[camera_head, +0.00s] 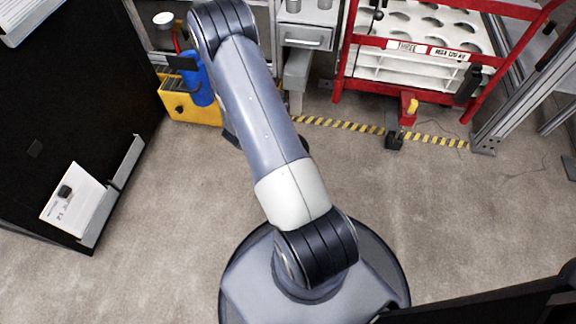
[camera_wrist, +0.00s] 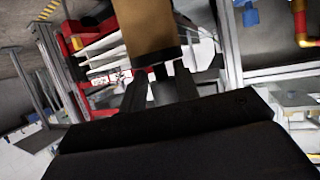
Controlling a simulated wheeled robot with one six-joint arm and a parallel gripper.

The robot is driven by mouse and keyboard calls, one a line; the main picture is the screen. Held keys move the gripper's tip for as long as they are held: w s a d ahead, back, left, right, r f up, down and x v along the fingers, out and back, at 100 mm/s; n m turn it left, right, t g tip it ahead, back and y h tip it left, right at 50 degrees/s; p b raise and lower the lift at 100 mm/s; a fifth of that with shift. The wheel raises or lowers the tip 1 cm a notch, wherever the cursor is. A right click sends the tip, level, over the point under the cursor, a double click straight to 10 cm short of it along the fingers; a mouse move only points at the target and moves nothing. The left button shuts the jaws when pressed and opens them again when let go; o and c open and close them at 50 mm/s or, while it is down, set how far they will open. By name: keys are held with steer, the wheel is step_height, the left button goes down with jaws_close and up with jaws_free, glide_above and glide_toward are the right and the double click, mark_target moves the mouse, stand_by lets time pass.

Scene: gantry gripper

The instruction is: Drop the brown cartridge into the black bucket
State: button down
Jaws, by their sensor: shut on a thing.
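The brown cartridge (camera_wrist: 148,28) shows at the top middle of the wrist view, with a dark band at its lower end. My gripper (camera_wrist: 160,76) is shut on that end, one dark finger on each side. The cartridge's far end is cut off by the frame edge. In the head view my arm runs from the bottom middle up to the upper left, and I cannot make out the gripper or the cartridge there. I cannot pick out the black bucket in either view.
A red rack (camera_head: 437,48) with white holed shelves stands at the back right. A yellow box (camera_head: 178,104) and a blue cylinder (camera_head: 198,80) are at the back left. A tall black cabinet (camera_head: 70,110) fills the left. The carpet (camera_head: 440,200) right of my arm is clear.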

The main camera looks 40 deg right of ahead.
step_height(320, 180, down, 10)
steer(key=s+d+m+g+h+b, duration=0.1)
steer(key=s+d+m+g+b, duration=0.1)
steer(key=b, duration=0.3)
steer(key=shift+s+d+g, duration=0.15)
steer(key=shift+s+g, duration=0.15)
steer(key=shift+s, duration=0.05)
steer(key=c, duration=1)
jaws_free()
steer(key=shift+f, duration=0.1)
steer(key=p+v, duration=0.3)
steer(key=v, duration=0.8)
steer(key=shift+d, duration=0.1)
